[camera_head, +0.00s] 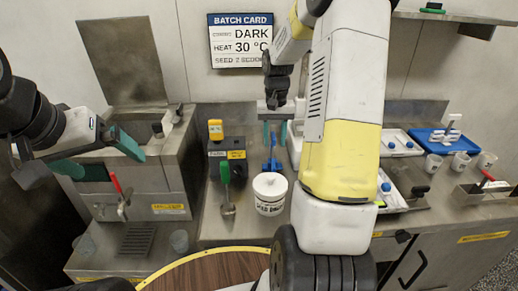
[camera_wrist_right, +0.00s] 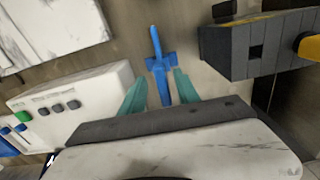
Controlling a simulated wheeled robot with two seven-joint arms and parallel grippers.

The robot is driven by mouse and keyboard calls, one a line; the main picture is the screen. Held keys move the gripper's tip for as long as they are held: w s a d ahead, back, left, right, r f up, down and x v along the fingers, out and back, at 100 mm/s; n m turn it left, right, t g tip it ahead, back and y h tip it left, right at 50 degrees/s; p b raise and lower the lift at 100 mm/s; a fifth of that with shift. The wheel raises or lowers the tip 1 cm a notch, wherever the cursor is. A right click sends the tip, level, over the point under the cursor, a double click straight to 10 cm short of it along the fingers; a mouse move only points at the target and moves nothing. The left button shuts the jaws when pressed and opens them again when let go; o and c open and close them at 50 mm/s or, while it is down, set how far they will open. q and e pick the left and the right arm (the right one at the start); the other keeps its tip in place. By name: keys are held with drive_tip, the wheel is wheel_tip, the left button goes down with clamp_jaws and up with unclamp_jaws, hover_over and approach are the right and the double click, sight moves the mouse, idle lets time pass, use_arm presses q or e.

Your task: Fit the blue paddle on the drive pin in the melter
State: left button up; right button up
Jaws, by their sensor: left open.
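The blue paddle (camera_head: 271,158) stands upright on the counter behind a white tub. It also shows in the right wrist view (camera_wrist_right: 158,62), between the teal fingers. My right gripper (camera_head: 274,130) points down over the paddle. Its fingers (camera_wrist_right: 162,85) are open, one on each side of the paddle, with small gaps visible. My left gripper (camera_head: 113,165) is open and empty in front of the melter. The steel melter (camera_head: 165,178) stands at the left with its lid (camera_head: 122,60) raised. Its drive pin cannot be made out.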

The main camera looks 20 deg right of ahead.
sight(273, 148)
drive_tip(key=f, duration=0.3)
drive_tip(key=shift+w+a+f, duration=0.1)
drive_tip(key=shift+a+f, duration=0.1)
drive_tip(key=shift+f, duration=0.2)
clamp_jaws()
drive_tip(key=shift+r, duration=0.1)
